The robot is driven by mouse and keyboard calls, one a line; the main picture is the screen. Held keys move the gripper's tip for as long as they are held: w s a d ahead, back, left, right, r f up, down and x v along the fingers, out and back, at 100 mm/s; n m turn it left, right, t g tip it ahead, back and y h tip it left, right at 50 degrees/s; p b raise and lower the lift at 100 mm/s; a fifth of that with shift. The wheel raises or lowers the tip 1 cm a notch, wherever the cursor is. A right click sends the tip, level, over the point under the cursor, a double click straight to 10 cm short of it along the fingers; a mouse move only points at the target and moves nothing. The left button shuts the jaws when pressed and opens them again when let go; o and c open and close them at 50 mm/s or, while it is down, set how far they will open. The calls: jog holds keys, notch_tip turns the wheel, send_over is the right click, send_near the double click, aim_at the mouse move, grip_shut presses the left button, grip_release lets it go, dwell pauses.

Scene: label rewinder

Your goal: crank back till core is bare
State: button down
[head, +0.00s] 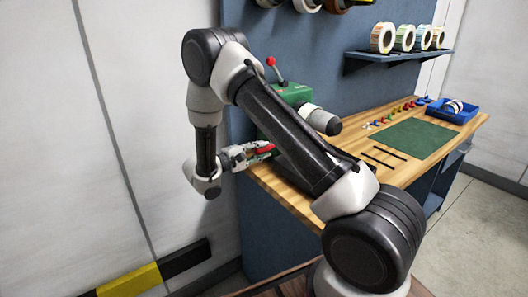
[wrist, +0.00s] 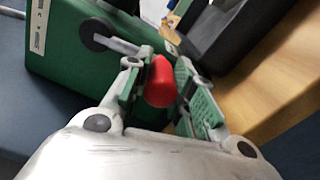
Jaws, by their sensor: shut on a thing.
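The green label rewinder (head: 292,93) stands at the left end of the wooden bench, partly hidden behind my arm in the head view. Its green housing (wrist: 65,40) fills the upper left of the wrist view. A grey crank arm runs from a dark hub (wrist: 97,35) to a red crank handle (wrist: 161,82). My gripper (wrist: 158,92) is shut on the red handle, one green-padded finger on each side. In the head view my gripper (head: 262,150) is at the bench's left edge. The core and its label web are hidden.
The wooden bench (head: 285,195) holds a green mat (head: 412,138), dark strips, a row of small coloured pieces and a blue tray (head: 452,112) with a roll. Label rolls (head: 383,38) stand on a wall shelf. A lever with a red knob (head: 271,61) rises above the rewinder.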

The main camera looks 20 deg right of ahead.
jog(key=w+m, duration=0.2)
jog(key=shift+w+a+m, duration=0.1)
jog(key=shift+a+m, duration=0.15)
jog(key=shift+m, duration=0.15)
jog(key=w+m, duration=0.2)
jog(key=shift+a+r+m, duration=0.2)
jog(key=shift+m, duration=0.1)
jog(key=shift+w+a+r+m, duration=0.1)
jog(key=shift+w+r+m, duration=0.2)
jog(key=shift+m, duration=0.3)
jog(key=shift+w+a+r+m, duration=0.15)
jog(key=shift+w+m, duration=0.25)
jog(key=shift+m, duration=0.2)
jog(key=shift+w+r+m, duration=0.55)
jog(key=shift+w+m, duration=0.1)
jog(key=shift+m, duration=0.45)
jog(key=c, duration=1.2)
grip_release()
jog(key=shift+o, duration=0.2)
jog(key=s+a, duration=0.2)
jog(key=a, duration=0.9)
jog(key=shift+s+a, duration=0.2)
jog(key=shift+a, duration=0.2)
